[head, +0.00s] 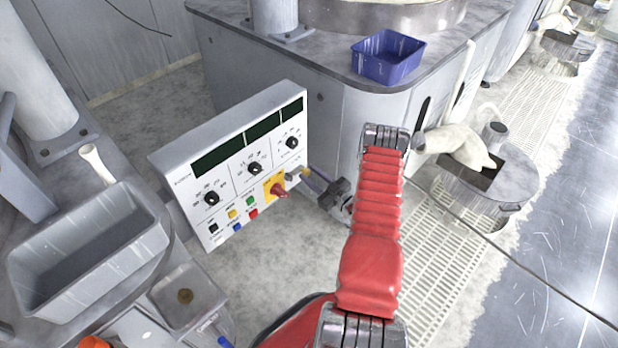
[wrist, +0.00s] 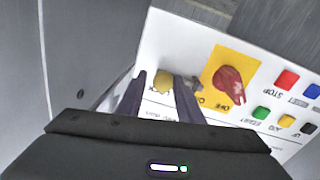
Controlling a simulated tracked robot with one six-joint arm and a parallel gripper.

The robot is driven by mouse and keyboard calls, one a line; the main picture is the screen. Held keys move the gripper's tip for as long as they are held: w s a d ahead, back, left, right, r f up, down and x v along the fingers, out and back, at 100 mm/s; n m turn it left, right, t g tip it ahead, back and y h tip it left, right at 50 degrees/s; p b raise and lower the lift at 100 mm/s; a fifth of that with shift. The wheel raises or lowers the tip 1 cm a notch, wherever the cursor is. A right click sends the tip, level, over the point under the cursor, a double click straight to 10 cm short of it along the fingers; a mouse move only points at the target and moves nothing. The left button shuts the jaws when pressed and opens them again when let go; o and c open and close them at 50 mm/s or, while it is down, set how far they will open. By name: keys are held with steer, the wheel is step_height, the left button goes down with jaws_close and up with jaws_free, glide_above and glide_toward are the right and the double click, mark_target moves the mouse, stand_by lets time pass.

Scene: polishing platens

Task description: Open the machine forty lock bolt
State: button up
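The white control panel (head: 240,165) stands tilted at the centre left. On it, a red switch handle (head: 278,190) sits on a yellow plate, also seen in the wrist view (wrist: 228,85). Beside the plate is a small grey bolt (wrist: 186,82) with a yellow end piece (wrist: 163,82). My gripper (head: 314,178) is at the panel's right edge, by the bolt. In the wrist view its two dark fingers (wrist: 162,92) are apart, with the yellow piece appearing between them. I cannot tell whether they touch it. No machine number is legible.
Coloured buttons (head: 238,214) and black knobs (head: 254,168) are near the handle. A blue bin (head: 388,57) sits on the platen table behind. A grey tray (head: 88,250) is at left. Open floor grating (head: 440,265) lies to the right.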

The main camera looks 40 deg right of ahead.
steer(key=shift+o, duration=1.4)
steer(key=s, duration=1.3)
steer(key=shift+s+d, duration=0.35)
steer(key=shift+s, duration=0.05)
steer(key=shift+f, duration=0.15)
